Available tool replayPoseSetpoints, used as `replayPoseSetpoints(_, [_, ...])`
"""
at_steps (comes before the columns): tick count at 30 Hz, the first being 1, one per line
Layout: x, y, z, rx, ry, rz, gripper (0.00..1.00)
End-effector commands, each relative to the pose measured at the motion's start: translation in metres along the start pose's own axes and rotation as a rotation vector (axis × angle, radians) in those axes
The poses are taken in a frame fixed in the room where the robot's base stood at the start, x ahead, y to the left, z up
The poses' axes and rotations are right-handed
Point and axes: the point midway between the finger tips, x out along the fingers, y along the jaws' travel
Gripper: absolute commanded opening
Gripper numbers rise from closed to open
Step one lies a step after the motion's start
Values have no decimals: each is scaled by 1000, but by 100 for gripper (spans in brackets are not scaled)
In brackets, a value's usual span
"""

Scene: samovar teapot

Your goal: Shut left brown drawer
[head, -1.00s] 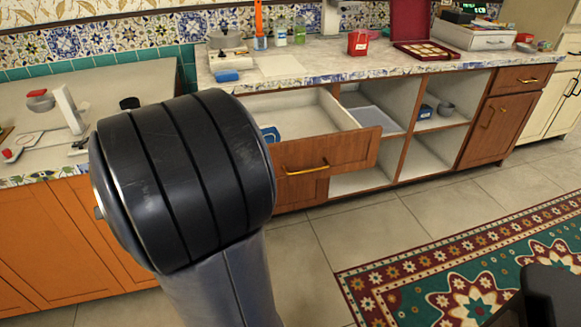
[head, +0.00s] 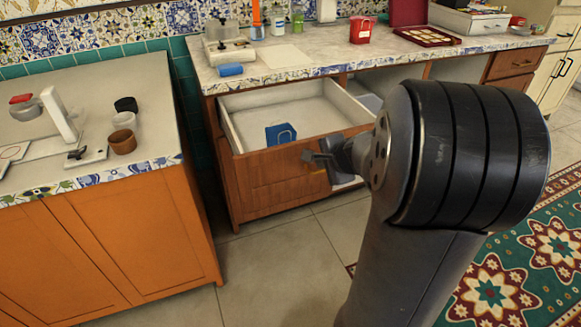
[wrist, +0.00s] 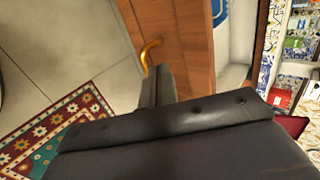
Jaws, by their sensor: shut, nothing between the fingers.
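The left brown drawer (head: 262,182) is pulled out from under the counter, and its white inside shows in the head view. Its brown wooden front also fills the upper middle of the wrist view (wrist: 185,45). A gold handle (wrist: 148,54) stands out from that front; in the head view my gripper mostly covers it. My gripper (head: 312,158) is at the drawer front, near the handle. Its dark fingers (wrist: 158,84) are together and empty, with tips close to the handle. I cannot tell whether they touch the wood.
A blue object (head: 281,134) lies inside the drawer. An orange cabinet (head: 130,245) with cups on top stands to the left. The marble counter (head: 290,72) above holds a blue block (head: 230,70) and a red container (head: 361,30). The tiled floor (head: 275,265) in front is clear.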

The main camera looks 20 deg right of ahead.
Motion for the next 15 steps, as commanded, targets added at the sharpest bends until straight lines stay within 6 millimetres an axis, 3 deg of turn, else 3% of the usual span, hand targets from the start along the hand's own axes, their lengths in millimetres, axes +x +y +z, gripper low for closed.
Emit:
replayPoseSetpoints(1, [13, 3, 1, -1, -2, 3, 0])
replayPoseSetpoints(6, [42, 2, 0, -1, -1, 2, 0])
replayPoseSetpoints(15, [68, 1, 0, -1, 0, 0, 0])
